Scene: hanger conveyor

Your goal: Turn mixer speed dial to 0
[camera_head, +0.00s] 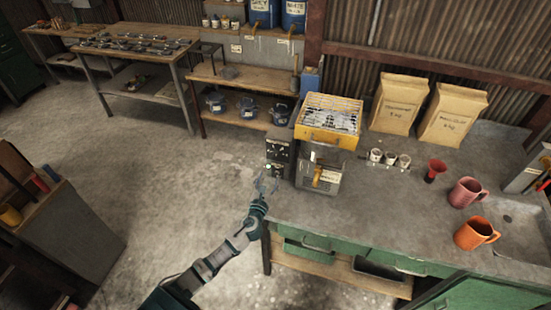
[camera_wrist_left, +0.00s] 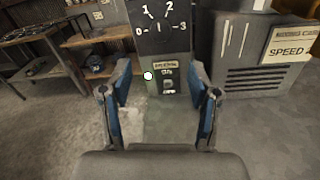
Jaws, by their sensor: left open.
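The mixer's dark control panel (camera_head: 279,153) stands at the left end of the grey counter, beside the machine with a yellow top (camera_head: 326,134). In the left wrist view the dial face (camera_wrist_left: 160,28) shows the numbers 0, 1, 2 and 3 at the top of the frame. My left gripper (camera_head: 266,184) is open and empty, in front of and below the panel. Its blue-padded fingers (camera_wrist_left: 160,88) stand apart on either side of the switch area. My right gripper is not in view.
A card reading SPEED (camera_wrist_left: 290,45) is on the grey vented housing right of the panel. Two paper bags (camera_head: 425,108), a red mug (camera_head: 466,192) and an orange mug (camera_head: 475,233) stand on the counter.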

